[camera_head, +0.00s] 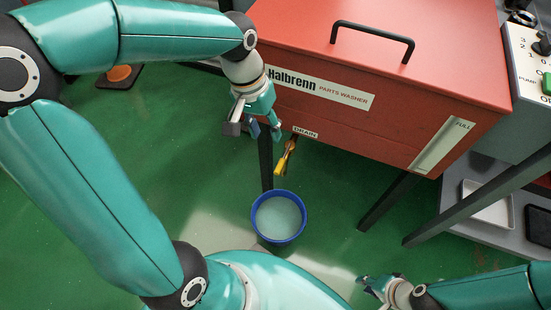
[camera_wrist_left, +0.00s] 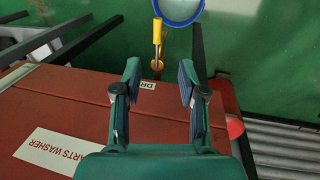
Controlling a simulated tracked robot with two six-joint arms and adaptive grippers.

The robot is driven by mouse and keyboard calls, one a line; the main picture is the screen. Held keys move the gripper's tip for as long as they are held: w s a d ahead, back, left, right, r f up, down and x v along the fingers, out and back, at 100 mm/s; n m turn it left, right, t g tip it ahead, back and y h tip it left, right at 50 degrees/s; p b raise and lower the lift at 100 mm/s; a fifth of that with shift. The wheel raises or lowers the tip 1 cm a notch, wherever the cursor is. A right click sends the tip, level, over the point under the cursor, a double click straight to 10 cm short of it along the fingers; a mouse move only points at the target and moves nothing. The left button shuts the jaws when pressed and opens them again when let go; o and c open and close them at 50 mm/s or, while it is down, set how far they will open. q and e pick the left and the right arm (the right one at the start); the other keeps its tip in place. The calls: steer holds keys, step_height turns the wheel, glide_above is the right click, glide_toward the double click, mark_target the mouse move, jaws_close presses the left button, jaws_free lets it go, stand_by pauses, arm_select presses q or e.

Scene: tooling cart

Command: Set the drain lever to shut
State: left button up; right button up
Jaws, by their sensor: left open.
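The drain lever (camera_head: 281,165) has a yellow handle on a brass-coloured valve below the DRAIN label, at the front of the red parts washer (camera_head: 400,140). Its handle points down toward the blue bucket. In the left wrist view the lever (camera_wrist_left: 157,32) lies beyond the fingertips, roughly in line with the gap between them. My left gripper (camera_head: 254,128) is open and empty, to the left of the lever and apart from it; its spread fingers (camera_wrist_left: 159,75) also show in the wrist view. My right gripper (camera_head: 378,284) is low at the bottom right, far from the lever; its opening is unclear.
A blue bucket (camera_head: 278,239) holding pale liquid stands on the green floor below the drain. Dark washer legs (camera_head: 265,160) stand near the lever. A grey cart shelf (camera_head: 500,237) is at the right. An orange cone (camera_head: 119,74) stands at the upper left.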

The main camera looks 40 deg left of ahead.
mark_target(278, 166)
arm_select(q)
steer(key=d+f+b, duration=0.1)
steer(key=f, duration=0.3)
steer(key=f+b, duration=0.1)
steer(key=f, duration=0.3)
steer(key=d+f+b, duration=0.1)
steer(key=f, duration=0.4)
steer(key=shift+w+d+b, duration=0.3)
steer(key=shift+w+d, duration=0.05)
steer(key=shift+w, duration=0.05)
steer(key=shift+c, duration=0.2)
jaws_close()
steer(key=shift+a+r, duration=0.1)
steer(key=shift+a, duration=0.05)
